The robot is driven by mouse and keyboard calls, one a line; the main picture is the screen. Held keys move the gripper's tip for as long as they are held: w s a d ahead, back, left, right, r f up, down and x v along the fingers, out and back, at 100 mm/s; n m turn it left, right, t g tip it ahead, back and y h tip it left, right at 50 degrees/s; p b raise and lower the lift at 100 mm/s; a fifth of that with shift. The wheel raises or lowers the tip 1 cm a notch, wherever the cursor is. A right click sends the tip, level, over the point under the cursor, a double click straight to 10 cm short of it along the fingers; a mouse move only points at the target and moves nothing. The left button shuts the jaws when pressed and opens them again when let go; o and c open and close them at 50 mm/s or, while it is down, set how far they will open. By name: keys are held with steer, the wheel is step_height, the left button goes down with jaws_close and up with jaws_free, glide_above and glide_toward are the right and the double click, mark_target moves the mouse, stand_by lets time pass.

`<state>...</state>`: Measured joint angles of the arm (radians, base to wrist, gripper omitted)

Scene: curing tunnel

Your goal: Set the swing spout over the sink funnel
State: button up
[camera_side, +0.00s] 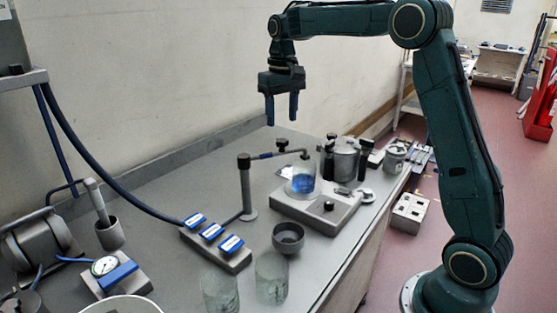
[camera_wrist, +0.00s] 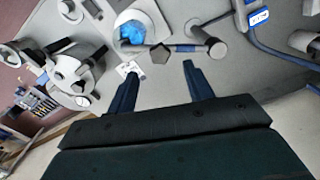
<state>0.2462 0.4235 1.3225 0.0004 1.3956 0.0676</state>
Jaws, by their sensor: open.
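The swing spout (camera_side: 276,155) is a thin arm with a blue band on top of a grey post (camera_side: 246,188). Its end reaches right, above a glass beaker (camera_side: 303,180) of blue liquid on a grey plate. In the wrist view the spout's blue band (camera_wrist: 187,48) lies just beyond my fingertips. The sink funnel, seemingly the dark grey bowl (camera_side: 288,238), stands on the bench in front of the post, apart from the spout end; I cannot make it out in the wrist view. My gripper (camera_side: 281,121) is open and empty, pointing down above and behind the spout; its fingers (camera_wrist: 160,70) are apart.
A dark knob (camera_side: 282,146) stands close behind the spout arm. A block with blue-labelled switches (camera_side: 213,235) and two empty glasses (camera_side: 271,277) are at the front. Metal pots (camera_side: 346,162) stand right. The bench behind the post is mostly clear.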

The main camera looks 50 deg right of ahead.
mark_target(282, 140)
steer(key=shift+f, duration=2.95)
jaws_close()
